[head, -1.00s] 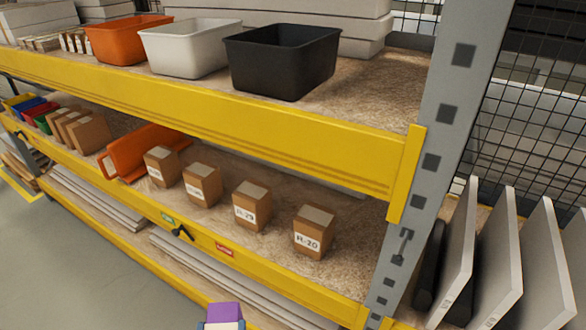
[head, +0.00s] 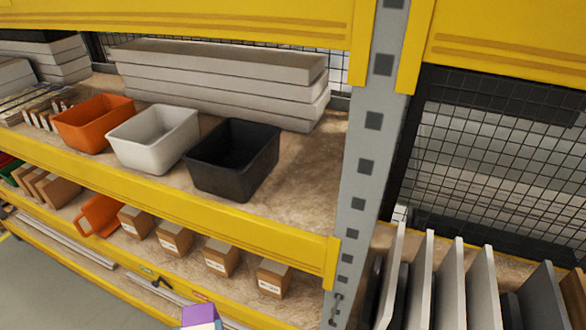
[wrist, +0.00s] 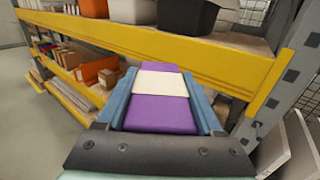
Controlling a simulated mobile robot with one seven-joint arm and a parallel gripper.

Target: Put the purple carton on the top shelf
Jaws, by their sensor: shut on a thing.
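The purple carton (wrist: 160,112) with a cream band fills the middle of the wrist view, between the blue fingers of my gripper (wrist: 165,88), which is shut on it. The carton's purple top (head: 198,314) also shows at the bottom edge of the head view, in front of the rack; the rest is cut off there. The shelf with the bins (head: 305,185) has a yellow front beam (head: 170,193). Another yellow beam (head: 200,22) crosses the rack above it. The carton is outside the rack, apart from the shelves.
Orange (head: 92,122), white (head: 152,138) and black (head: 233,160) bins stand on the bin shelf, with long grey boards (head: 215,80) behind. Bare board lies right of the black bin. A grey upright (head: 362,165) bounds it. Small brown boxes (head: 222,258) sit one level lower.

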